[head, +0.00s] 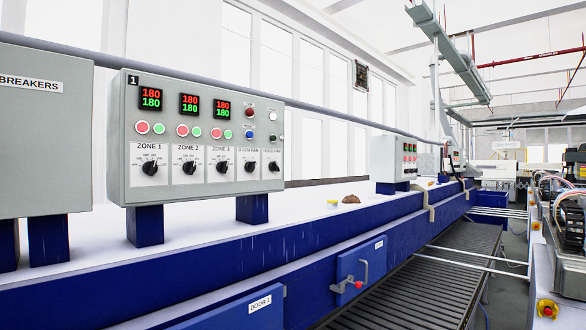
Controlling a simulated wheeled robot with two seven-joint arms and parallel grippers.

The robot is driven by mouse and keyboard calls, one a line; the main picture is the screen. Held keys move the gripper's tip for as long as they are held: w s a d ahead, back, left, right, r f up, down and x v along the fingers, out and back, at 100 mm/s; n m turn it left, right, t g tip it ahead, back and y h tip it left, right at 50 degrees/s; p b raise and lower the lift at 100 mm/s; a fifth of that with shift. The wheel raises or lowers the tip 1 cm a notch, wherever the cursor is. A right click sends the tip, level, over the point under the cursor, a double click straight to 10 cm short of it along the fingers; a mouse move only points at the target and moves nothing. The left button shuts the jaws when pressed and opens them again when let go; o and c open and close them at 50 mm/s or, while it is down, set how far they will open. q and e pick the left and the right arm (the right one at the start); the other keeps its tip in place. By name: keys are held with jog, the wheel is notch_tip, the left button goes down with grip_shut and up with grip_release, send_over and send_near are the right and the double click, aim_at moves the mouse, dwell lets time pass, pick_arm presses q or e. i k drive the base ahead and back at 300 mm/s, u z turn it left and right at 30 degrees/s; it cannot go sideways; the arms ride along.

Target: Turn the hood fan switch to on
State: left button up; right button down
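A grey control box (200,135) marked 1 stands on blue legs at the left. Its bottom row has several black rotary knobs. The rightmost knob, apparently the hood fan switch (273,166), sits under a small label that is hard to read. Its pointer direction is too small to tell. The knob to its left, apparently the oven fan switch (249,167), looks similar. Zone knobs 1 to 3 are further left, with ZONE 1 (150,168) at the far end. Neither of my grippers is in view.
A grey BREAKERS box (45,130) is at the left edge. Blue oven housing with a DOOR 1 panel (257,306) runs below the boxes. A second control box (393,158) stands further back. A slatted conveyor (425,280) lies at lower right. Small items rest on the white top.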

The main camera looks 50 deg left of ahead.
aim_at(273, 166)
jog(key=z, duration=0.05)
jog(key=i, duration=3.35)
jog(key=u, duration=1.7)
